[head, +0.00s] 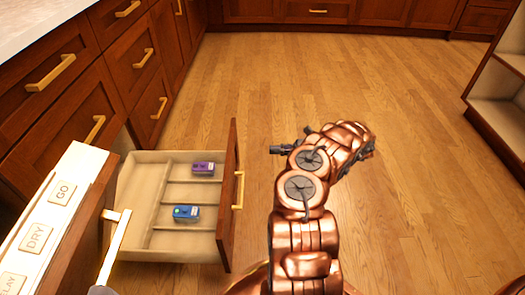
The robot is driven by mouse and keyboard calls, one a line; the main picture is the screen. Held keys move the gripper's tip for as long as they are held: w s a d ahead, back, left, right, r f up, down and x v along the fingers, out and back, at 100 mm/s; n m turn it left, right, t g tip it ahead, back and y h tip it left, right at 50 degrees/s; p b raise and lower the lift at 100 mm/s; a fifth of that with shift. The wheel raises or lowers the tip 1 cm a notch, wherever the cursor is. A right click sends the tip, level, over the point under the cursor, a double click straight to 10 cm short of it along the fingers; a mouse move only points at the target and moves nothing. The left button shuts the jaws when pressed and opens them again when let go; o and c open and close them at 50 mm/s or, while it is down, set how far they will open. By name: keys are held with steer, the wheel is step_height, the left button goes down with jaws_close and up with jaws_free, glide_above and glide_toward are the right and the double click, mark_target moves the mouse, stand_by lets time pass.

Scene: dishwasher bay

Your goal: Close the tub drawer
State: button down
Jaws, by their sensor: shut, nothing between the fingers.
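A wooden drawer with a pale inside (145,210) stands pulled out at the lower left in the head view. Its dark red-brown front (228,215) faces right and carries a brass handle (239,190). A small purple box (203,169) and a small blue box (186,213) lie in its compartments. My gripper (277,149) is at the end of my copper arm, to the right of the drawer front and a little beyond the handle. Its dark fingers point left and are shut and empty. It appears apart from the drawer.
A white panel (50,215) with GO and DRY buttons and a bar handle (115,245) stands at the near left. Shut cabinet drawers (70,110) line the left side. An open shelf unit (500,105) stands at the right. The wooden floor (310,80) between is clear.

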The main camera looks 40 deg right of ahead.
steer(key=b+x, duration=0.3)
steer(key=x, duration=1)
steer(key=shift+a+b, duration=0.2)
steer(key=shift+b, duration=0.2)
steer(key=shift+w, duration=0.15)
